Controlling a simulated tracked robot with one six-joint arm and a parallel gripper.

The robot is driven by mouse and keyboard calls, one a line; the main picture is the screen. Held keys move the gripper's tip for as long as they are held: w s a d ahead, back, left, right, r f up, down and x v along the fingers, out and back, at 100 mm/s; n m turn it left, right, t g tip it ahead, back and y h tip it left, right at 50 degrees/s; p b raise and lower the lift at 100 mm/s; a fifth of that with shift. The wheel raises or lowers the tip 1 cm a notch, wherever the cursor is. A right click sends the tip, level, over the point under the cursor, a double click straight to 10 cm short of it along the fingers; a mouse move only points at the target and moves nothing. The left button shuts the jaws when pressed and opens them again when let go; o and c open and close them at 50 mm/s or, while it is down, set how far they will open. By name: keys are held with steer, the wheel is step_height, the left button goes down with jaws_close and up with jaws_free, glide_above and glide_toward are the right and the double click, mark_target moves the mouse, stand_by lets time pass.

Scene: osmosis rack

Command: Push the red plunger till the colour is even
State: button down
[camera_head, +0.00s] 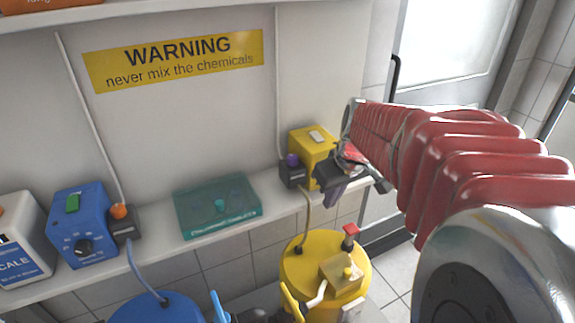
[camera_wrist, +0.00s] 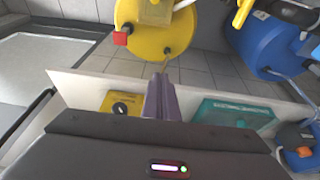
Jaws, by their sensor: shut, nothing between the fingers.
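The red plunger (camera_head: 350,230) is a small red cap on top of the yellow drum (camera_head: 300,262), at its back right edge. It also shows in the wrist view (camera_wrist: 120,39), at the edge of the drum (camera_wrist: 176,45). My gripper (camera_head: 334,198) is shut and empty, with its purple-grey fingers together. It is in front of the yellow box at the shelf's right end, above the plunger in the picture and apart from it. In the wrist view my fingers (camera_wrist: 158,82) point toward the drum and touch nothing that I can see. I cannot judge the colour the task means.
A yellow box (camera_head: 311,150) with a dark purple-topped pump stands on the shelf (camera_head: 165,248). A teal tray (camera_head: 217,212), a blue box (camera_head: 80,225) and a white scale box (camera_head: 22,248) stand further left. A blue drum (camera_head: 158,308) stands left of the yellow drum.

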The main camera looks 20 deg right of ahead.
glide_above(354, 232)
steer(key=s, duration=0.2)
step_height(354, 232, down, 5)
steer(key=shift+s+d, duration=0.1)
steer(key=shift+g, duration=0.3)
steer(key=x, duration=1.2)
steer(key=shift+s+f, duration=0.25)
steer(key=shift+f, duration=0.85)
steer(key=shift+f, duration=0.1)
steer(key=f, duration=0.4)
steer(key=shift+a+f, duration=0.2)
steer(key=shift+f, duration=0.1)
steer(key=shift+s+f, duration=0.1)
steer(key=shift+f, duration=0.1)
